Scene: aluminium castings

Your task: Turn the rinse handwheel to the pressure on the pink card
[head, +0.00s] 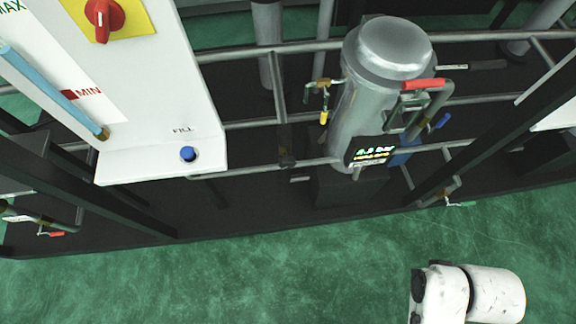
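A small screen (370,151) with lit digits sits low on the front of a silver metal vessel (362,100). It seems to read about 4.8 bar, but the digits are small and blurred. A smaller yellow line of text under them is not legible. I cannot make out a handwheel for certain; a blue part (405,151) just right of the screen is partly hidden, and its shape is unclear. I see no pink card. My gripper is not in view; only white, scuffed parts of my own arm show at the bottom right.
Pipes with a red lever (424,84), a blue lever (441,120) and a yellow-tipped valve (324,116) surround the vessel. A white cabinet (150,110) with a red rotary switch (104,18) and blue FILL button (188,154) stands left. Green floor (250,275) is clear in front.

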